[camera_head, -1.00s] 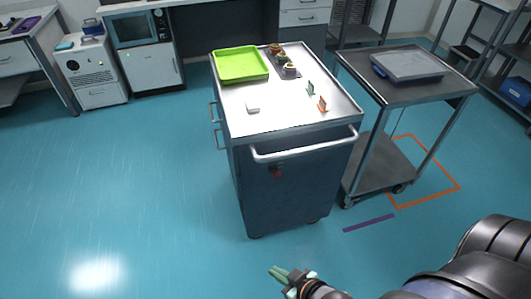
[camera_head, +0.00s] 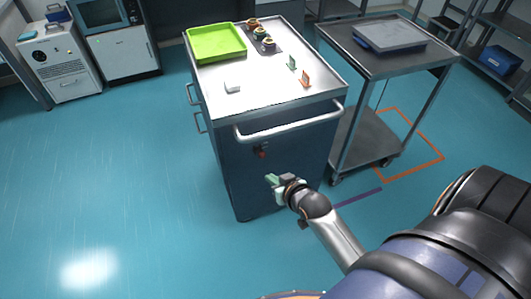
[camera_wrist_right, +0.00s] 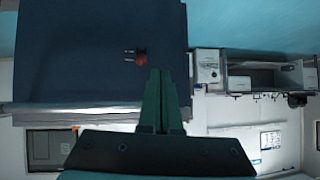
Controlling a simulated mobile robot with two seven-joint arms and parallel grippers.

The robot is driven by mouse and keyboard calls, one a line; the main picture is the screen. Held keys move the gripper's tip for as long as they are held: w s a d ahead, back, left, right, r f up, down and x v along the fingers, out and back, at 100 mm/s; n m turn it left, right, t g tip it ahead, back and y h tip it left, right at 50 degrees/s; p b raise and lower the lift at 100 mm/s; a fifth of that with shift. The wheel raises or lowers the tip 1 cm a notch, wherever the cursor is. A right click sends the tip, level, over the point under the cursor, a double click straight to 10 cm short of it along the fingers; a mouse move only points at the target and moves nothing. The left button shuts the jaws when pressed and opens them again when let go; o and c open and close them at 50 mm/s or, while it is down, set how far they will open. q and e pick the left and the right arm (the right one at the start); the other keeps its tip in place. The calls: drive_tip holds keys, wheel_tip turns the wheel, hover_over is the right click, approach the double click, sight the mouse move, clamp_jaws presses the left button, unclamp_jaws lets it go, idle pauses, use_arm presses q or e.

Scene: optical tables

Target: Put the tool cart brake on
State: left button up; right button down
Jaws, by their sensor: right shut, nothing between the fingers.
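The tool cart (camera_head: 275,175) stands in the middle of the head view, its dark blue end panel and push handle (camera_head: 292,121) facing me. A small red brake knob (camera_head: 262,152) sits on that panel below the handle. In the right wrist view the red knob (camera_wrist_right: 142,59) shows beside two short pale prongs, just left of the fingertips. My right gripper (camera_head: 270,180) is shut and empty, in front of the panel and a little below the knob; its green fingers (camera_wrist_right: 160,75) point towards the panel. Whether they touch it I cannot tell. My left gripper is not in view.
A green tray (camera_head: 216,43), small pots (camera_head: 262,35) and a white block (camera_head: 232,87) lie on the cart top. A grey trolley (camera_head: 375,80) with a flat case stands close on the right. The floor at left is clear.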

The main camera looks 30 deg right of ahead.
sight(261, 153)
drive_tip(key=w+d+r+m+h, duration=0.1)
drive_tip(key=w+d+r+m, duration=0.1)
drive_tip(key=w+d, duration=0.2)
drive_tip(key=shift+d+r+b, duration=0.2)
drive_tip(key=shift+b, duration=0.1)
drive_tip(key=b+x, duration=0.2)
drive_tip(key=x, duration=0.8)
drive_tip(key=shift+s+a+f+t+b, duration=0.1)
drive_tip(key=shift+s+f+t+b, duration=0.1)
drive_tip(key=shift+t+b, duration=0.4)
